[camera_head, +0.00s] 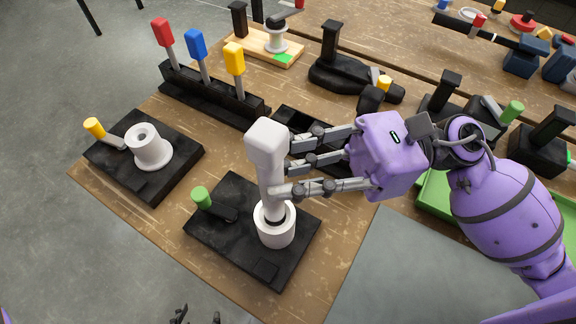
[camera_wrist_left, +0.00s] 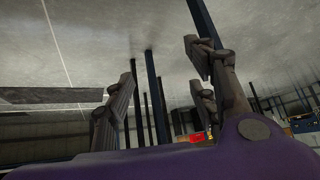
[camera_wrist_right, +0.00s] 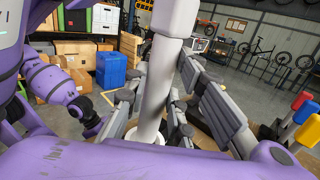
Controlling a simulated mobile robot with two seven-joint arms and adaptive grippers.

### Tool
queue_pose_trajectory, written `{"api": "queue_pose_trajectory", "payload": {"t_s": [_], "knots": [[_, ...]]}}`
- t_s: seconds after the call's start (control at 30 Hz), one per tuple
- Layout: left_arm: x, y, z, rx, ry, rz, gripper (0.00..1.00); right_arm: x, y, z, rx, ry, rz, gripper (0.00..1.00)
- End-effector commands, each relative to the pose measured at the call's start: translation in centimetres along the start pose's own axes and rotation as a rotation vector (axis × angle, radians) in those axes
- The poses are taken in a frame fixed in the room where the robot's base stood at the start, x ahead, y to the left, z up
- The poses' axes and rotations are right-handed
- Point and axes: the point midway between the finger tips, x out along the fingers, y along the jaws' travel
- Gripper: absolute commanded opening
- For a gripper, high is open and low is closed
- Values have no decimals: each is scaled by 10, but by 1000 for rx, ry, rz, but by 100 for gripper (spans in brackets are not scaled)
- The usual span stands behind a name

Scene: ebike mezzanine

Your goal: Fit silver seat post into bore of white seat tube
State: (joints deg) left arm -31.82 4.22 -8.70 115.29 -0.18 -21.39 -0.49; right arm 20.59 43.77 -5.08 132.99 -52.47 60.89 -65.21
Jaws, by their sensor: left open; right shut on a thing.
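The silver seat post (camera_head: 271,179), with a pale block-shaped top, stands roughly upright. My right gripper (camera_head: 285,166) is shut around its shaft; the right wrist view also shows the post (camera_wrist_right: 158,85) between the fingers. Its lower end is at the mouth of the white seat tube (camera_head: 276,232), where some dark bore shows; I cannot tell how deep it sits. The tube stands on a black base (camera_head: 228,242) with a green-handled lever (camera_head: 203,198). My left gripper (camera_head: 190,318) is at the bottom edge of the head view, open and empty; its fingers (camera_wrist_left: 165,85) show spread apart in the left wrist view.
A second black base (camera_head: 182,160) with a white tube (camera_head: 148,147) and yellow lever stands at left. A black rack (camera_head: 215,95) holds red, blue and yellow handled tools behind. More fixtures and a green tray (camera_head: 433,204) are at right. The table's front edge runs close by.

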Motion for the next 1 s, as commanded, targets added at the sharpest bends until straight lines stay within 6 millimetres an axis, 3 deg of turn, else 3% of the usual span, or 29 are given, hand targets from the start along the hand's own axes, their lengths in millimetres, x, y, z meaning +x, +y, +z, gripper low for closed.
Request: {"api": "queue_pose_trajectory", "payload": {"t_s": [1.0], "knots": [[13,1,19,9,-18,2,52,-1,1,-31,8,-9,2,0]]}}
